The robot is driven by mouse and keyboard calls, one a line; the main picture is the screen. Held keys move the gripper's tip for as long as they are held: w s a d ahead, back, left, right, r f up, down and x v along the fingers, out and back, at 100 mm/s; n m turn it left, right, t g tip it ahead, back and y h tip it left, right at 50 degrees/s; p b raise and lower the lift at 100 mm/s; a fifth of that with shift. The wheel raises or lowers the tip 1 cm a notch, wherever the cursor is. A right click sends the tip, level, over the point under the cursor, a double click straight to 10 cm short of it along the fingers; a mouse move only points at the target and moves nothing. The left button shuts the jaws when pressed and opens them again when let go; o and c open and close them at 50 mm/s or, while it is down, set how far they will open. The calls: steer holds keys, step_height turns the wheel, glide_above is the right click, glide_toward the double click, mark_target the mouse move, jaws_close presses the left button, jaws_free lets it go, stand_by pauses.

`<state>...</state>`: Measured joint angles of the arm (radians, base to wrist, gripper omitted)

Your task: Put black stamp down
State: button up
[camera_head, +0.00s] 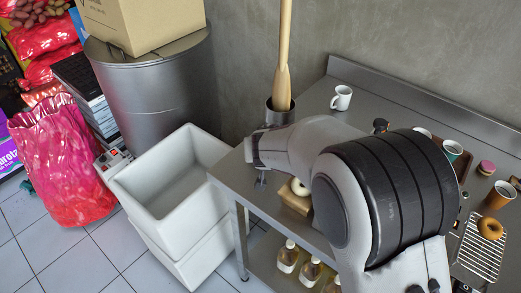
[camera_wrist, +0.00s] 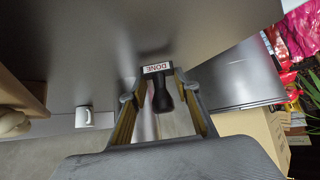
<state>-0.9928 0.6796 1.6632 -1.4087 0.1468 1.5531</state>
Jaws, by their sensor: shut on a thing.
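The black stamp (camera_wrist: 162,97) shows in the wrist view with a white label reading DONE at its head. My gripper (camera_wrist: 161,88) is shut on it, one finger on each side. The stamp's head points toward the steel table (camera_wrist: 120,45); I cannot tell whether it touches. In the head view my gripper (camera_head: 260,180) is at the left end of the table (camera_head: 315,105), mostly hidden by my arm, and I cannot make out the stamp there.
A white mug (camera_head: 341,98) and a metal pot (camera_head: 280,112) with a wooden tool stand at the back. A wooden box (camera_head: 293,200) with a doughnut is near my gripper. White bins (camera_head: 165,190) stand beyond the table's left edge. Cups and a wire rack (camera_head: 480,250) lie right.

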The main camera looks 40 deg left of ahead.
steer(key=shift+f, duration=0.45)
steer(key=shift+f, duration=0.15)
steer(key=o, duration=1.2)
steer(key=shift+v, duration=0.75)
steer(key=v, duration=1)
steer(key=shift+d+r, duration=0.15)
steer(key=shift+r, duration=0.2)
steer(key=shift+s, duration=0.1)
